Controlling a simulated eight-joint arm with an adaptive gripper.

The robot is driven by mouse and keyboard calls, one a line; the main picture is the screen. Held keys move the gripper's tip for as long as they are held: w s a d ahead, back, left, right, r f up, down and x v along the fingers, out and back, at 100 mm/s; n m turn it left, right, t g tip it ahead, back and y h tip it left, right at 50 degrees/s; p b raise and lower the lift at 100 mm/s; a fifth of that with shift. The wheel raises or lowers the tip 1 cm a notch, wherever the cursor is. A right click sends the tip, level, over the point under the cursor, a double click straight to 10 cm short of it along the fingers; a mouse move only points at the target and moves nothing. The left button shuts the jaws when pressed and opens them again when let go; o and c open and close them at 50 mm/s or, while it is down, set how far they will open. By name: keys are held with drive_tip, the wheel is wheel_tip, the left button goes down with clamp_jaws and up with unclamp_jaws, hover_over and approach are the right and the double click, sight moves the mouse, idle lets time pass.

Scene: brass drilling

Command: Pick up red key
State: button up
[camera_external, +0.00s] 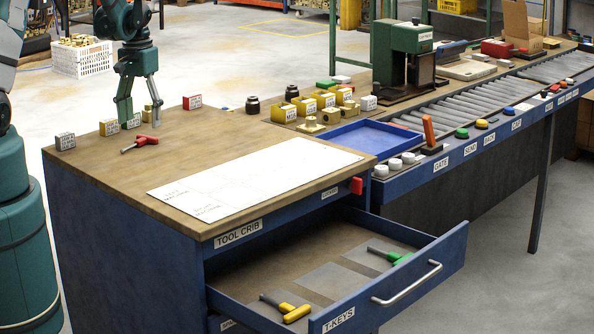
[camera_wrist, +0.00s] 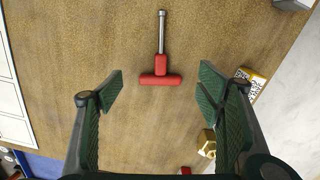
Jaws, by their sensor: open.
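The red key (camera_external: 142,143) is a T-shaped tool with a red handle and a thin metal shaft, lying flat on the wooden top of the tool crib (camera_external: 110,178). In the wrist view its red handle (camera_wrist: 160,80) lies just ahead of the fingertips, centred between them, with the shaft pointing away. My gripper (camera_external: 139,115) hangs over the far left part of the worktop, close to the key. In the wrist view my gripper (camera_wrist: 160,85) has its fingers wide apart with nothing between them. Whether the fingertips are above or level with the key is hard to tell.
Small labelled blocks (camera_external: 65,140) stand near the key. A white sheet (camera_external: 255,178) covers the worktop's front. The open T-KEYS drawer (camera_external: 345,235) holds a yellow key (camera_external: 287,307) and a green key (camera_external: 390,255). A blue tray (camera_external: 365,138) stands right.

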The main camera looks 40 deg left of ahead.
sight(142, 138)
drive_tip(key=shift+f, duration=0.1)
drive_tip(key=shift+f, duration=2.5)
drive_tip(key=c, duration=1.7)
